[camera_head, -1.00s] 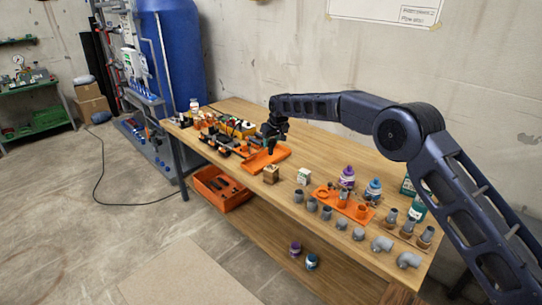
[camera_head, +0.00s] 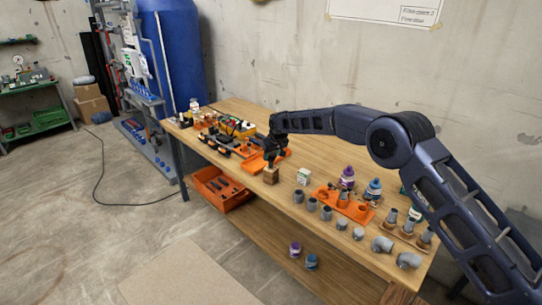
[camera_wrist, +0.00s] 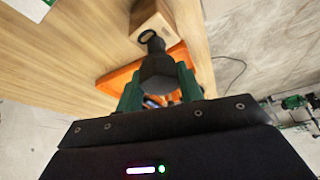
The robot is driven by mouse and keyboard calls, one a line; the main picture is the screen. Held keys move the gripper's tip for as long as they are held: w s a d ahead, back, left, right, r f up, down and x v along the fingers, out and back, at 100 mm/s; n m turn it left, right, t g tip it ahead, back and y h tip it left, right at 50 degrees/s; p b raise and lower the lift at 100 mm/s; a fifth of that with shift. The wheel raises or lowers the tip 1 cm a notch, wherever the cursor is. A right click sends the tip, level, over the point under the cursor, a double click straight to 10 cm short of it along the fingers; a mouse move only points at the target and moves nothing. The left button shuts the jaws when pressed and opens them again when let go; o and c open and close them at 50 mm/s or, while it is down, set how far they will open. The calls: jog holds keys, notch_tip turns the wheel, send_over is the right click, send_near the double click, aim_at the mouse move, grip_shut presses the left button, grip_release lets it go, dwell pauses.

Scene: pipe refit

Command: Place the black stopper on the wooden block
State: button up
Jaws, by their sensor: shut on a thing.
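The wooden block (camera_head: 271,175) stands on the workbench, in front of the orange tray, in the head view. It also shows at the top of the wrist view (camera_wrist: 152,14). My gripper (camera_wrist: 159,84) has its green fingers shut on the black stopper (camera_wrist: 157,66). The stopper's narrow end points toward the block and overlaps it in the wrist view. In the head view my gripper (camera_head: 274,151) is just above and behind the block; the stopper is too dark and small there to make out clearly. I cannot tell whether stopper and block touch.
The orange tray (camera_head: 254,164) lies right behind the block. A small white-and-green box (camera_head: 303,176) stands to its right. Further right are grey pipe fittings, an orange holder (camera_head: 352,208) and bottles. Tools and parts crowd the bench's left end. Bare wood lies around the block's front.

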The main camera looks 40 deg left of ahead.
jog(key=o, duration=1)
jog(key=shift+f, duration=0.1)
jog(key=v, duration=1.2)
